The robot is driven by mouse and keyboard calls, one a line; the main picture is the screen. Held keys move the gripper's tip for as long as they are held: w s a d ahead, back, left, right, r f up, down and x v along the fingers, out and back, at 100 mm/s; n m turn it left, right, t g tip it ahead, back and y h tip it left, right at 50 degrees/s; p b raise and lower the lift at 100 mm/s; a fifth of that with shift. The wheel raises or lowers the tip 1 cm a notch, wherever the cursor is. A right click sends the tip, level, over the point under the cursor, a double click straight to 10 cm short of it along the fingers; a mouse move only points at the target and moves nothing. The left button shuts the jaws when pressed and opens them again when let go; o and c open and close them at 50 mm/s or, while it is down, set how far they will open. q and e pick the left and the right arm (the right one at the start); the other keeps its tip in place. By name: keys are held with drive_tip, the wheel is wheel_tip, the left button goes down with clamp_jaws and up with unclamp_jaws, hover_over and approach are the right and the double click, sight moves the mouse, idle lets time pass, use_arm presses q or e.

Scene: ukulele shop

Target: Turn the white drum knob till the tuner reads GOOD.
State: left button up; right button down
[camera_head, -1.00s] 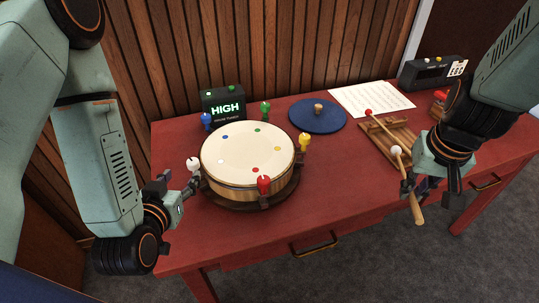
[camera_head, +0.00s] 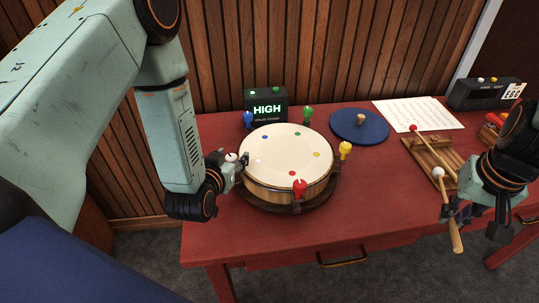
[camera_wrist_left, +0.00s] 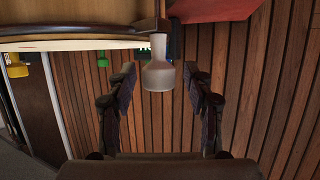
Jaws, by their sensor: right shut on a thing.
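The drum (camera_head: 288,160) stands on the red table with coloured knobs around its rim. The white drum knob (camera_head: 231,157) is at its left side and shows in the left wrist view (camera_wrist_left: 158,76). My left gripper (camera_head: 239,162) is open, with its fingers on either side of the white knob; gaps show on both sides in the wrist view. In the head view the gripper partly hides the knob. My right gripper (camera_head: 450,211) is shut on a white-headed mallet (camera_head: 455,232), to the right of the drum.
A red knob (camera_head: 300,187), yellow knob (camera_head: 345,149), green knob (camera_head: 308,114) and blue knob (camera_head: 249,119) surround the drum. A blue round pad (camera_head: 360,130), a paper sheet (camera_head: 418,112) and a wooden rack (camera_head: 425,151) lie at the right.

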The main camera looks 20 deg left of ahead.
use_arm(q)
drive_tip(key=shift+s+d, duration=0.1)
drive_tip(key=c, duration=0.6)
use_arm(e)
drive_tip(key=shift+d, duration=0.1)
use_arm(q)
clamp_jaws()
drive_tip(key=shift+n+y+b, duration=0.4)
drive_tip(key=shift+n+y, duration=0.2)
drive_tip(key=shift+y, duration=0.1)
use_arm(e)
drive_tip(key=shift+f, duration=0.4)
use_arm(q)
drive_tip(key=o, duration=0.7)
unclamp_jaws()
drive_tip(key=shift+c, duration=0.2)
drive_tip(key=v, duration=0.7)
drive_tip(key=shift+s+r, duration=0.15)
drive_tip(key=shift+r, duration=0.1)
